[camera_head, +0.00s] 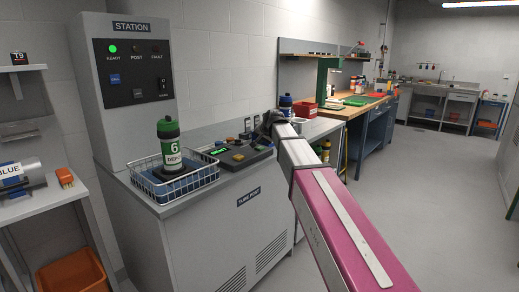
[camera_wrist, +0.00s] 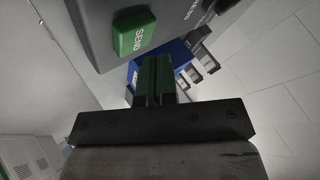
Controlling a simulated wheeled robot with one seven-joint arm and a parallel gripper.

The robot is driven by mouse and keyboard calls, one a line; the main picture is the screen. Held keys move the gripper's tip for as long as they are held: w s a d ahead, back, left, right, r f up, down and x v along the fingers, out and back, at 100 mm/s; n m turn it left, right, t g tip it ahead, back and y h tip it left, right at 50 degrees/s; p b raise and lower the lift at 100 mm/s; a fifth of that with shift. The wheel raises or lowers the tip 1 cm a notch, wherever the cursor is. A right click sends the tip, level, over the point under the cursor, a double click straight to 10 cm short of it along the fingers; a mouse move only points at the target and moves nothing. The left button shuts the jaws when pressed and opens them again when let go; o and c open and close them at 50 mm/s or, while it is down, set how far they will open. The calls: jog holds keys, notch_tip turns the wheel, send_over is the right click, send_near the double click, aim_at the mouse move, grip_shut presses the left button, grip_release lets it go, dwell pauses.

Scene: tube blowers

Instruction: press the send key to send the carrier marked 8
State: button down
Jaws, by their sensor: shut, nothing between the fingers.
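The green SEND key (camera_wrist: 134,34) stands out from a grey panel at the top of the wrist view. My gripper (camera_wrist: 158,62) is shut and empty, its fingertips below and right of the key in the picture; I cannot tell whether they touch anything. In the head view the keyed console (camera_head: 240,156) lies on the grey tube-post cabinet, and my arm's end is over its far right side, with the fingertips hard to make out. A green-banded carrier marked 6 (camera_head: 170,146) stands upright in a wire basket (camera_head: 195,186). I see no readable 8.
A grey station column (camera_head: 125,125) shows a lit green READY lamp (camera_head: 112,48). A blue-topped carrier (camera_head: 286,101) stands behind my arm, its number unreadable. A side shelf (camera_head: 50,199) is at left. A workbench (camera_head: 355,105) stands farther back. The floor at right is clear.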

aim_at(261, 147)
jog(key=shift+r, duration=2.55)
